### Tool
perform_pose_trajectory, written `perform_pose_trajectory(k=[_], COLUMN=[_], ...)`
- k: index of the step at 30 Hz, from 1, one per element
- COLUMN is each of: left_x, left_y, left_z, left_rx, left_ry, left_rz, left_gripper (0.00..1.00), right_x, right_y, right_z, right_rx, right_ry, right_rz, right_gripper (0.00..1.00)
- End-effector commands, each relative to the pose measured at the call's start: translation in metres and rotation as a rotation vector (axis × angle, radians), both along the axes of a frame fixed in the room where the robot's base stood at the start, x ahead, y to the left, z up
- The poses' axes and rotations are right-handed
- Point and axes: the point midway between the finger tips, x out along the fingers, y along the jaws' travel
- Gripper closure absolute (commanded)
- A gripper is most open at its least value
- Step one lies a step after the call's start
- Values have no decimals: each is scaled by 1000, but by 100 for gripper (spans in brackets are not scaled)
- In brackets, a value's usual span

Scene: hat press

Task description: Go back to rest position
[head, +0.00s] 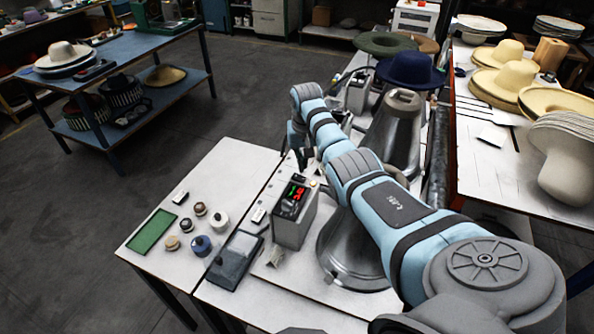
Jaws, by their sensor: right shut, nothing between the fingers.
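My right arm reaches from the lower right across the hat press. My right gripper (301,157) is at its far end, small and partly hidden by the wrist, beside the press. It is shut and empty. The press has a round metal base (340,262), partly covered by my arm, and a grey control box (294,214) with a lit red and green display. A shiny metal cone (396,132) stands behind the arm. A dark blue hat (410,69) sits beyond it. My left gripper is not in view.
The white table holds a green mat (152,231), several small knobs or jars, and a dark tray (236,262). Straw hats (505,82) and stacked pale hats (565,150) fill the right table. A blue workbench (116,49) stands far left, with open floor between.

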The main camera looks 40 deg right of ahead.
Motion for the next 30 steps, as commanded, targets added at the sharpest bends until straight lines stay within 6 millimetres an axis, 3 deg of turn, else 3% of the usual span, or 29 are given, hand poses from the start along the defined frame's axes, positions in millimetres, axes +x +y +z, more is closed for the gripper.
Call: perform_pose_trajectory(k=[7,17,20,24,30], left_x=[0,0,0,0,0], left_y=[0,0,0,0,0], left_z=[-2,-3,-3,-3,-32], left_rx=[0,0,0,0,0], left_ry=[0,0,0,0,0], left_rz=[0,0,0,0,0], left_gripper=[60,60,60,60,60], right_x=[0,0,0,-1,0], right_y=[0,0,0,1,0], right_z=[23,23,13,-14,-51], right_rx=[0,0,1,2,-1], right_ry=[-1,0,2,3,-1], right_rz=[-1,0,0,0,0], right_gripper=[100,100,100,100,100])
